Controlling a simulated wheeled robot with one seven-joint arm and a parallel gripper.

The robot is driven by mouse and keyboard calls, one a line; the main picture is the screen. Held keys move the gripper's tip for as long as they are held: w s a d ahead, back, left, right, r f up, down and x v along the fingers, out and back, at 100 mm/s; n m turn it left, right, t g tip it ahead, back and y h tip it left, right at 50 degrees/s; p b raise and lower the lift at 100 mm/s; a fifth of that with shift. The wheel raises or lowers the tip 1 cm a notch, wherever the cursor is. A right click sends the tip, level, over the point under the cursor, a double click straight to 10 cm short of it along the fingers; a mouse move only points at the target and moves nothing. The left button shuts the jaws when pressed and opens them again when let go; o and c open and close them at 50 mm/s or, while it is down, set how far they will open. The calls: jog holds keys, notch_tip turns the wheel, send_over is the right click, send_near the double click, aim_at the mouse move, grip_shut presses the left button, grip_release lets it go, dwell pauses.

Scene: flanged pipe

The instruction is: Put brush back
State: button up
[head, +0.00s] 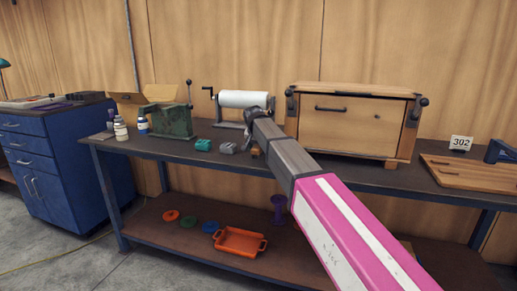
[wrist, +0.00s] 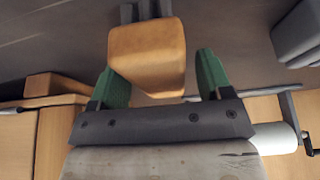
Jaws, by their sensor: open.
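In the wrist view, a tan wooden block-like piece (wrist: 147,58), which looks like part of the brush, lies just beyond and partly between my fingertips. Dark grey prongs or bars show behind it; I cannot make out bristles. My gripper (wrist: 157,66) is open, with green fingers either side. The block's left edge is close to the left finger, and a small gap shows on the right; I cannot tell whether they touch. In the head view, my arm hides most of the gripper, and a small orange-tan bit (head: 256,151) shows beside the arm's end above the bench.
The dark workbench (head: 125,147) holds a wooden chest (head: 345,140), a white roll (head: 243,99), a green machine (head: 174,121), small teal (head: 203,145) and grey (head: 228,148) blocks, and bottles (head: 121,128). An orange tray (head: 239,243) and several coloured pieces sit on the lower shelf.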

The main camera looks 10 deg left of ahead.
jog(key=v, duration=1.2)
